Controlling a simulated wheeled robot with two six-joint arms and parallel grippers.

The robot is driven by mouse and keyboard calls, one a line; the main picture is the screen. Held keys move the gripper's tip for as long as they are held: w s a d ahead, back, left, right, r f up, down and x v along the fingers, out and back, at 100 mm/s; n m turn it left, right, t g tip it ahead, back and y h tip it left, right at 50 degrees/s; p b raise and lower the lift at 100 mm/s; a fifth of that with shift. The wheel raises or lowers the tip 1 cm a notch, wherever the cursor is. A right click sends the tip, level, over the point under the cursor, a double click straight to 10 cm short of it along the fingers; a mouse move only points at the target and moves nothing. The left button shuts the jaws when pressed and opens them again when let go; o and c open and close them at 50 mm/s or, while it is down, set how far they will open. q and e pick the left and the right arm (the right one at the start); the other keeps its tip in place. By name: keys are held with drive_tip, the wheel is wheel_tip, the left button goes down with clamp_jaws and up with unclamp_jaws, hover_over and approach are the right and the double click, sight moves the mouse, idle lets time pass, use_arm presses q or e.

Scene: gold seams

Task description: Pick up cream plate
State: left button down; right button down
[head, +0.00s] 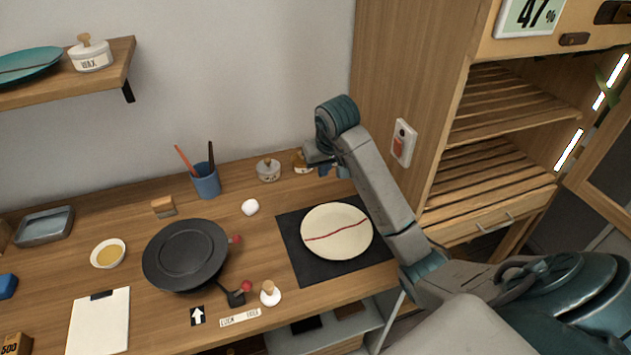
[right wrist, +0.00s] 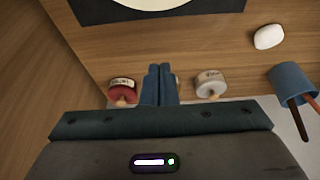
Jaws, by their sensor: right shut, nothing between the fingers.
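The cream plate (head: 337,231) has a red seam across it and lies flat on a dark mat (head: 290,232) at the right of the bench. Its edge also shows at the top of the right wrist view (right wrist: 150,4). My right gripper (head: 333,171) is behind the plate near the wall, apart from it and partly hidden by its arm. In the right wrist view its blue fingers (right wrist: 159,82) are together with nothing between them. My left gripper is not in view.
A white-lidded jar (head: 268,171) and an amber jar (head: 301,163) stand close to the right gripper. A blue cup (head: 206,183) holds brushes. A dark turntable (head: 186,255) is left of the mat. A slatted cabinet (head: 500,180) rises at right.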

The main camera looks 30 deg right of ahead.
drive_tip(key=b+x, duration=0.3)
drive_tip(key=x, duration=0.1)
drive_tip(key=shift+s+f+b, duration=0.1)
drive_tip(key=shift+s+b, duration=0.25)
drive_tip(key=x, duration=0.1)
drive_tip(key=p+x, duration=0.1)
drive_tip(key=x, duration=0.3)
drive_tip(key=shift+w+p, duration=0.3)
drive_tip(key=s+p, duration=0.2)
drive_tip(key=p, duration=0.1)
drive_tip(key=shift+s+a, duration=0.25)
drive_tip(key=shift+a, duration=0.05)
drive_tip(key=shift+s+a+f+p, duration=0.1)
drive_tip(key=shift+s+p, duration=0.15)
drive_tip(key=shift+s, duration=0.1)
drive_tip(key=shift+s+a+f+p, duration=0.1)
drive_tip(key=shift+s+p, duration=0.1)
drive_tip(key=shift+s, duration=0.15)
drive_tip(key=shift+d, duration=0.1)
